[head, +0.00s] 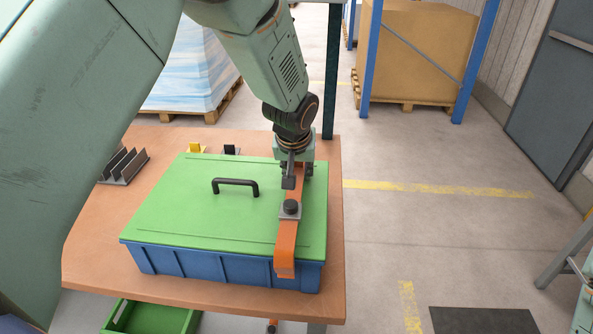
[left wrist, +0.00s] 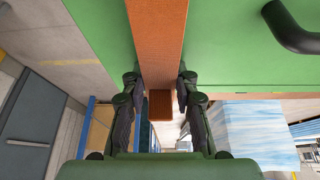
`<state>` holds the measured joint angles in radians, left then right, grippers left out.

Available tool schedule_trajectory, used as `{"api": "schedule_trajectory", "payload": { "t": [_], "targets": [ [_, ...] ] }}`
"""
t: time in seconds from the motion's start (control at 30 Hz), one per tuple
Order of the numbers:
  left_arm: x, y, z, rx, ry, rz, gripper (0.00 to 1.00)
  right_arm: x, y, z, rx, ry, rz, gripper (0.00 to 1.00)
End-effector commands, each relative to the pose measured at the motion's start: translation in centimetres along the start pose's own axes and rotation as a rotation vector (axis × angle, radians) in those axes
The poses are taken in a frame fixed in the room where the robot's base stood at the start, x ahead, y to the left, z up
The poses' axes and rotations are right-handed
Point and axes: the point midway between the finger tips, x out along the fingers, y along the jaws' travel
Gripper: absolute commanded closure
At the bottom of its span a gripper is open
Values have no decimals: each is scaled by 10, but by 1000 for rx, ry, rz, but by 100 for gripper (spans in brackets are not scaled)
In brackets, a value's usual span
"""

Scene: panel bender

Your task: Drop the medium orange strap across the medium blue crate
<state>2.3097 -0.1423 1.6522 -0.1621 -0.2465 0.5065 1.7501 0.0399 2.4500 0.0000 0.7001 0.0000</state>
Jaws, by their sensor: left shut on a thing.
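The blue crate (head: 228,272) stands on the table with a green lid (head: 190,210) on top, which has a black handle (head: 235,183). The orange strap (head: 288,240) lies across the right part of the lid; its near end bends down over the crate's front edge. A dark knob on a plate (head: 290,208) sits on the strap. My left gripper (head: 291,180) is at the far end of the strap, shut on it. In the left wrist view the strap (left wrist: 157,40) runs between the two fingers (left wrist: 160,100). My right gripper is not seen.
The brown table (head: 95,255) has a grey slotted rack (head: 122,165) at left and small yellow (head: 196,148) and black pieces behind the crate. A green bin (head: 150,317) is below the front edge.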

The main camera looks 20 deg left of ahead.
Motion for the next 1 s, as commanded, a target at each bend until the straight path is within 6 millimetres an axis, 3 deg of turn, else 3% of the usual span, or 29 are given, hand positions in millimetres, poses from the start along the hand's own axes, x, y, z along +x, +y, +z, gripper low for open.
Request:
{"api": "schedule_trajectory", "payload": {
  "t": [0.03,0.37,0.4,0.7,1.0],
  "targets": [
    [17,-5,26,-1,-56,-17,100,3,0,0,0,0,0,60],
    [18,-5,27,-1,-55,-17,100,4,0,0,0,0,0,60],
    [18,-5,27,-1,-55,-17,70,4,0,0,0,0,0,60],
    [18,-5,27,1,-55,-17,45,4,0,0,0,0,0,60],
    [17,-6,26,2,-54,-17,45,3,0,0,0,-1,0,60]
  ]
}}
